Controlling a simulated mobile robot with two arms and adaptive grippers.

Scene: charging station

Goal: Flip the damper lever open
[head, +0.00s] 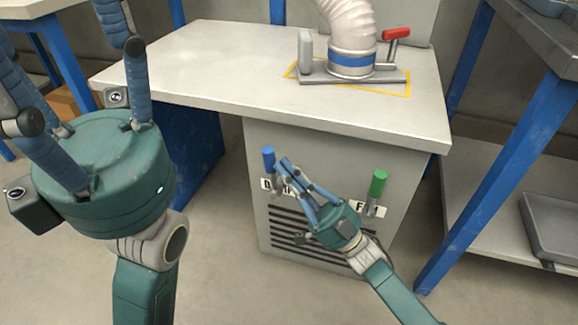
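A blue-handled lever (268,159) stands upright at the left of the cabinet's grey front, above a label (268,184) starting with "D", partly hidden by my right gripper's fingers. A green-handled lever (378,184) stands upright to its right, above a label starting with "F". The visible lettering does not settle which lever is the damper. My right gripper (282,173) is just right of the blue handle, fingers pointing up-left and close together; contact and how far they are shut are unclear. My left gripper (80,70) is at the left, fingers spread and empty.
A duct (351,30) with a blue-banded collar and a red-handled clamp (396,34) stands on the cabinet's top (220,70). Dark vent slots (285,238) lie below the levers. A blue-legged bench (490,160) with a grey tray (552,235) stands right. Floor at front left is clear.

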